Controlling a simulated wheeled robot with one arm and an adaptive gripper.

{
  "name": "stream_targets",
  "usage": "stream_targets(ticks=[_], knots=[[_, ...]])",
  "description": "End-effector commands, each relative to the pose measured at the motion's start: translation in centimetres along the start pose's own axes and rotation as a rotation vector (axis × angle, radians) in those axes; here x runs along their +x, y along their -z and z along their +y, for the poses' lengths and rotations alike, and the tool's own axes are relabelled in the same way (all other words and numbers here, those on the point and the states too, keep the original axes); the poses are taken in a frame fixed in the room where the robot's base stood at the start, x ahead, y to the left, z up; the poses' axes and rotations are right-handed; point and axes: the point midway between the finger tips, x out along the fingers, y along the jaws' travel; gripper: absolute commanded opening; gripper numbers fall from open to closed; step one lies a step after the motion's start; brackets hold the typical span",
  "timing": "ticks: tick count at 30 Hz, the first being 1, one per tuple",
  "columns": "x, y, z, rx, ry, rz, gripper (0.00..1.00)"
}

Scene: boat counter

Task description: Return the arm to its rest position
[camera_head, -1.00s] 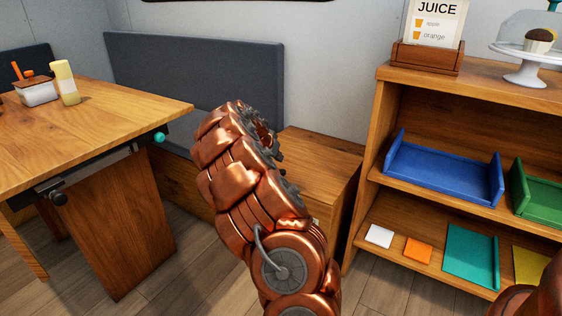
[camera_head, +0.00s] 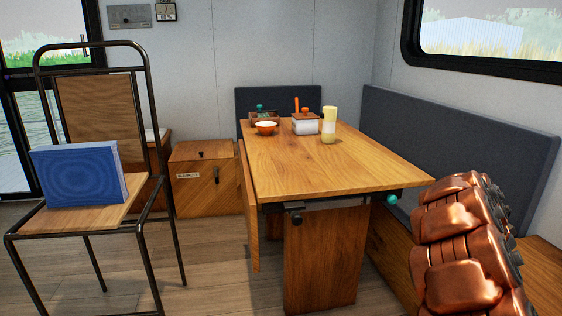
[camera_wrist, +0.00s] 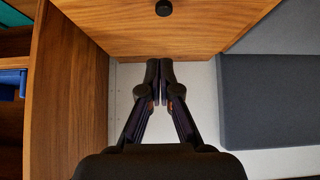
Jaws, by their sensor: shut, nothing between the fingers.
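My gripper (camera_wrist: 160,82) shows in the wrist view with its two dark fingers together and nothing between them. Just past the fingertips in that view is a wooden panel (camera_wrist: 130,28) with a round black knob (camera_wrist: 164,8); I cannot tell how far apart they are. In the head view, part of my copper arm (camera_head: 462,250) stands at the lower right, in front of the bench. My gripper is outside the head view.
A wooden table (camera_head: 340,165) holds a bowl (camera_head: 265,128), a white container (camera_head: 305,126) and a pale bottle (camera_head: 329,126). A chair (camera_head: 95,100) with a blue box (camera_head: 80,174) stands left. A padded bench (camera_head: 450,140) lines the right wall. Floor between chair and table is clear.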

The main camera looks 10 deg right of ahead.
Motion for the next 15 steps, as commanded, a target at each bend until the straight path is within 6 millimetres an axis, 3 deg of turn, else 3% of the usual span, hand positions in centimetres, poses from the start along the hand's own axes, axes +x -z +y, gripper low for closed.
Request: stream_targets(ticks=[7, 15], knots=[[-10.6, 1.1, 0.8, -0.104, -0.002, -0.046, 0.0], [-22.4, -0.6, 2.8, -0.273, 0.025, -0.149, 0.0]])
